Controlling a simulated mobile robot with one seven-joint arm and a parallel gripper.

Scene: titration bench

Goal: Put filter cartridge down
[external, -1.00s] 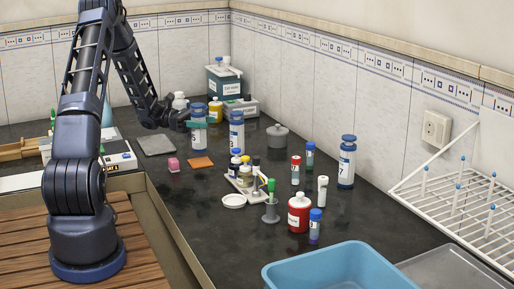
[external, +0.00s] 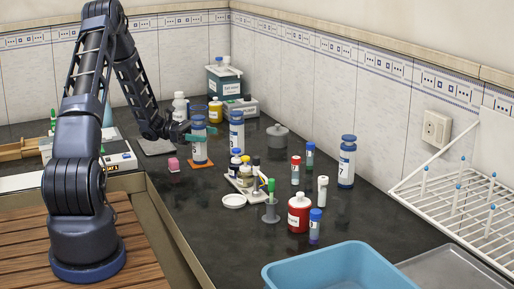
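The filter cartridge seems to be the white, labelled cylinder with blue ends (external: 200,150). It stands upright, with its base at the orange square mat (external: 206,165), which it partly covers. My gripper (external: 202,133) reaches in from the left, its teal fingers at the cartridge's upper part, below the blue cap. Whether the fingers press on it or stand slightly apart is too small to tell. Similar blue-capped cylinders stand behind it to the right (external: 237,131) and farther right (external: 347,162).
A white tray of small bottles (external: 246,186) stands in front to the right. A grey lidded pot (external: 278,137) is farther right. Dark bench is clear in front.

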